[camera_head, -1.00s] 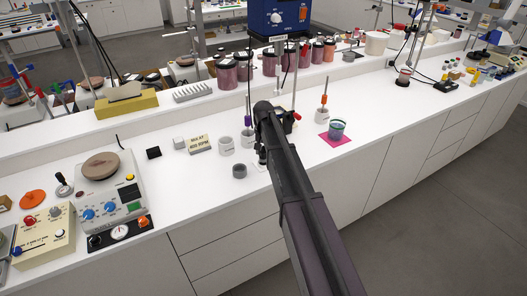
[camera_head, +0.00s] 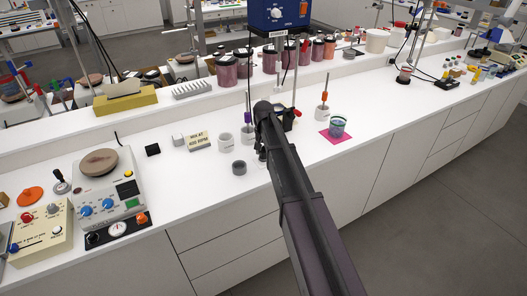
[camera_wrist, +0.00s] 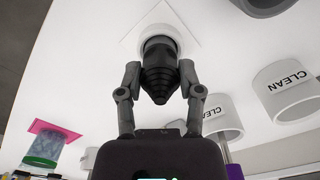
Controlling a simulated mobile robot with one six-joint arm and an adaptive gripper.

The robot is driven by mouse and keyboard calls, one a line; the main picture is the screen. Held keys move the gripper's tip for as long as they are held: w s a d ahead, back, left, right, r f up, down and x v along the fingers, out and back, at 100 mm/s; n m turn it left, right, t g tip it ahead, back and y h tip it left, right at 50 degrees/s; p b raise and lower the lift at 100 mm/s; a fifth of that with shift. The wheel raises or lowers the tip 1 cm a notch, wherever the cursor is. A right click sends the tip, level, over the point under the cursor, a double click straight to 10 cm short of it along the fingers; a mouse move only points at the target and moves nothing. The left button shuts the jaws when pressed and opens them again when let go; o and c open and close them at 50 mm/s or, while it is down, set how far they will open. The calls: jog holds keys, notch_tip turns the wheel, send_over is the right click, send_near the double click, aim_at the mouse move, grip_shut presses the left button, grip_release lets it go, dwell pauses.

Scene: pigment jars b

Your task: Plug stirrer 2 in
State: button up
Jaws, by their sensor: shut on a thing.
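In the wrist view my gripper (camera_wrist: 160,73) is shut on a black, ribbed, tapering plug (camera_wrist: 160,82), one finger on each side. The plug's far end meets a pale round fitting (camera_wrist: 176,43) on a white square plate (camera_wrist: 133,17) on the bench; I cannot tell how deep it sits. In the head view my gripper (camera_head: 261,155) is low over the bench, and my arm hides most of the plug. A blue stirrer motor (camera_head: 272,17) hangs on a stand behind my arm; its number is not readable.
Pots marked CLEAN (camera_wrist: 283,92) stand close beside my gripper, with a grey ring (camera_head: 239,168) near it. A hotplate (camera_head: 99,163) is at left. Jars (camera_head: 230,72) line the back ledge.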

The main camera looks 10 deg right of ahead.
jog(key=shift+f, duration=0.2)
jog(key=o, duration=1.2)
jog(key=shift+r, duration=0.15)
